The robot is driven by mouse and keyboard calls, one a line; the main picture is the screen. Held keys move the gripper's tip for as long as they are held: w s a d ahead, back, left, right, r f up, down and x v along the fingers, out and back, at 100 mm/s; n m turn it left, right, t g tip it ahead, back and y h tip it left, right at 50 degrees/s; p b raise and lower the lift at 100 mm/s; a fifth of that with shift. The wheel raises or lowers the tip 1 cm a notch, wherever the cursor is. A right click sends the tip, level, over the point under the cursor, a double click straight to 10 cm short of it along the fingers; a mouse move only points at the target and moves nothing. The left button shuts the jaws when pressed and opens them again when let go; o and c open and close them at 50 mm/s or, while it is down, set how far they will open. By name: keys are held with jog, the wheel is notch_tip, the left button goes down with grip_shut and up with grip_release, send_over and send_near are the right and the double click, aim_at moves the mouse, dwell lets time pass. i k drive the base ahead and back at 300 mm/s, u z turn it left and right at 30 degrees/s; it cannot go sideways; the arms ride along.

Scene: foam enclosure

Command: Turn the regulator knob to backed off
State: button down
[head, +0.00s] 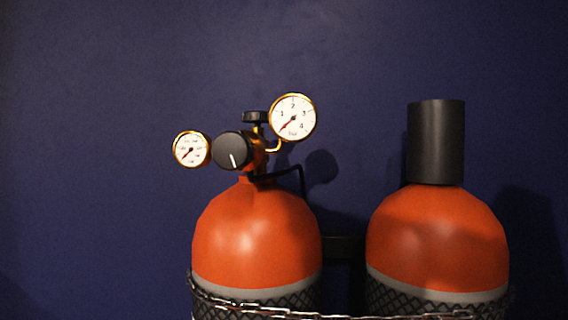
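The regulator knob (231,150) is a round black knob facing me, with a white pointer line that points down, slightly to the right. It sits on the brass regulator (259,158) on top of the left orange cylinder (256,240). A small gauge (191,149) is left of the knob and a larger gauge (293,117) is up and to the right; both red needles point to the lower left. A black valve handwheel (256,116) stands above the regulator body. My gripper is not in view.
A second orange cylinder (437,235) with a tall black cap (435,142) stands at the right. A chain (255,307) runs across the front of both cylinders. A thin black hose (301,178) curves behind the regulator. The dark blue wall (90,80) is behind; the left side looks clear.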

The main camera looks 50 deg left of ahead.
aim_at(232, 150)
jog(key=z, duration=0.5)
jog(key=i, duration=0.15)
jog(key=u, duration=1.2)
jog(key=k, duration=0.8)
jog(key=u, duration=0.35)
